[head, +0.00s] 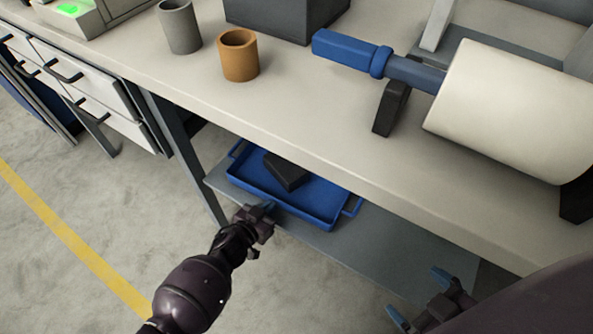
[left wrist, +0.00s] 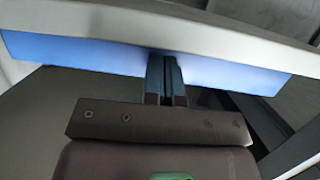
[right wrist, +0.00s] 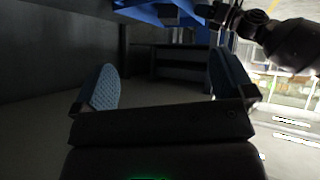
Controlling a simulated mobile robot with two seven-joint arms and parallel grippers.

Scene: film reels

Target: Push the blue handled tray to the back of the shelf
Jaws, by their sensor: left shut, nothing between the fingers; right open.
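The blue handled tray (head: 318,210) lies on the grey lower shelf (head: 385,247) under the bench top, with a black block (head: 286,171) in it. Its handles stick out at the two short ends. My left gripper (head: 268,207) is shut and empty, with its tips at the tray's front wall. In the left wrist view the shut fingers (left wrist: 166,72) meet the blue tray wall (left wrist: 90,55), and I cannot tell whether they press on it. My right gripper (head: 420,303) is open and empty, low at the right, apart from the tray. Its spread fingers show in the right wrist view (right wrist: 160,85).
The bench top (head: 310,110) overhangs the shelf from above. On it stand a grey cup (head: 179,27), an orange cup (head: 238,56), and a large white roll (head: 510,110) with a blue handle (head: 345,50). A bench leg (head: 185,155) stands left of the shelf.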

